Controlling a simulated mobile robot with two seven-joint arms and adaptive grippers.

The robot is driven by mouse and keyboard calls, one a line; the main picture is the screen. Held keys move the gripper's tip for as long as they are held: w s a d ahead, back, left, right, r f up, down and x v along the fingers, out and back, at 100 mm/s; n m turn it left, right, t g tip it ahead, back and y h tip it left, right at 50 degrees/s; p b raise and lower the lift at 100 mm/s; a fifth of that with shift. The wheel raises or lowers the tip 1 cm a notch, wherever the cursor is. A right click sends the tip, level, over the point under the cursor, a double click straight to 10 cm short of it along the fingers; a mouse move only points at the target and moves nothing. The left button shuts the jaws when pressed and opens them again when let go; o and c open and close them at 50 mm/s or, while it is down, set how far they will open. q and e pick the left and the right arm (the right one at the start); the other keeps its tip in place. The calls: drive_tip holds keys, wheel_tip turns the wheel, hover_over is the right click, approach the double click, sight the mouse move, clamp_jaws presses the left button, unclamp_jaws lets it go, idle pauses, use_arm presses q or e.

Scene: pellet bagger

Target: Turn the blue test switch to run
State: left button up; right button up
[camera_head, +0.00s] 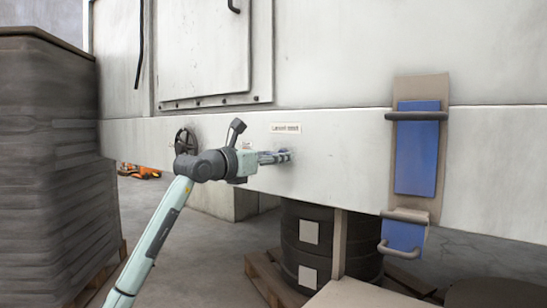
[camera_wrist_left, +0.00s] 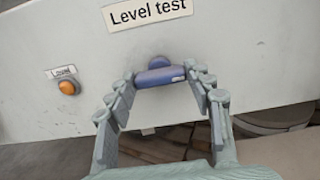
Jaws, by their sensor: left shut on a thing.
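The blue test switch (camera_wrist_left: 160,75) sits on the pale machine panel under a "Level test" label (camera_wrist_left: 150,12). In the left wrist view its handle lies nearly level, with a pale mark near its right end. My left gripper (camera_wrist_left: 161,80) has a finger at each end of the handle and is shut on it. In the head view the left gripper (camera_head: 287,156) reaches the panel from the left, below the label (camera_head: 286,128), and mostly hides the switch. No run marking can be read. My right gripper is in neither view.
An orange button or lamp (camera_wrist_left: 67,87) with a small label is left of the switch. A black handwheel (camera_head: 185,141) is on the panel behind my left arm. A blue panel on a tan bracket (camera_head: 417,147) hangs at right. Dark drums (camera_head: 310,225) stand below.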

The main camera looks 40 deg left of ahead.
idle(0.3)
use_arm(q)
drive_tip(key=o, duration=1.1)
drive_tip(key=shift+o, duration=0.2)
drive_tip(key=shift+s, duration=0.1)
drive_tip(key=s, duration=1.1)
drive_tip(key=shift+s+a, duration=0.4)
drive_tip(key=shift+a, duration=0.05)
